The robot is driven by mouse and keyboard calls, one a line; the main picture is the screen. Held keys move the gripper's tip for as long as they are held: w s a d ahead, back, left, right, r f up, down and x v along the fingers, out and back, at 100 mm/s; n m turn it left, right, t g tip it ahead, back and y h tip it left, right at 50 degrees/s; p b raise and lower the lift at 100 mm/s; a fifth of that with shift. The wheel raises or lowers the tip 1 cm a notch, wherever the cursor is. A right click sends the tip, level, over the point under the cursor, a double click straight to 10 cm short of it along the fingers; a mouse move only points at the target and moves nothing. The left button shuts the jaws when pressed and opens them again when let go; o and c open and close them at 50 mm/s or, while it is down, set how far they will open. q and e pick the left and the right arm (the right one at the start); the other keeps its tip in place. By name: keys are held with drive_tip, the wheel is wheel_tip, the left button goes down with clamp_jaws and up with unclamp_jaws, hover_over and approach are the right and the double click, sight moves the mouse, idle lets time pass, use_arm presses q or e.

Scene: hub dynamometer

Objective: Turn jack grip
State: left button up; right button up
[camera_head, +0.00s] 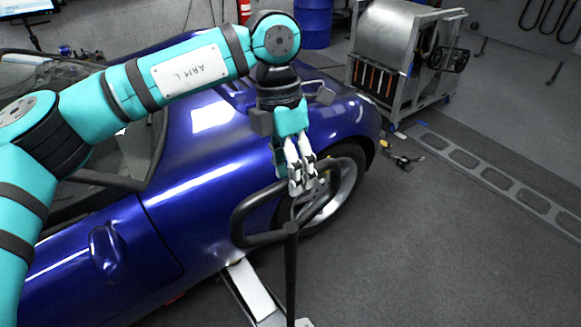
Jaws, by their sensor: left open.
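The jack grip (238,222) is a black loop handle on top of a dark upright pole (291,275), in the centre of the head view beside the blue car. My left gripper (301,188) hangs down over the middle of the loop, with its light fingers pointing downward. It is open and nothing shows held in it. The fingers overlap the grip in the picture, and I cannot tell whether they touch it. My right gripper is not in view.
The blue car (180,215) fills the left, its wheel (340,190) just behind the grip. A metal machine on a frame (385,50) and a blue drum (313,22) stand at the back. A tool (403,160) lies on the floor.

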use_arm(q)
drive_tip(key=shift+f, duration=0.3)
clamp_jaws()
idle(0.3)
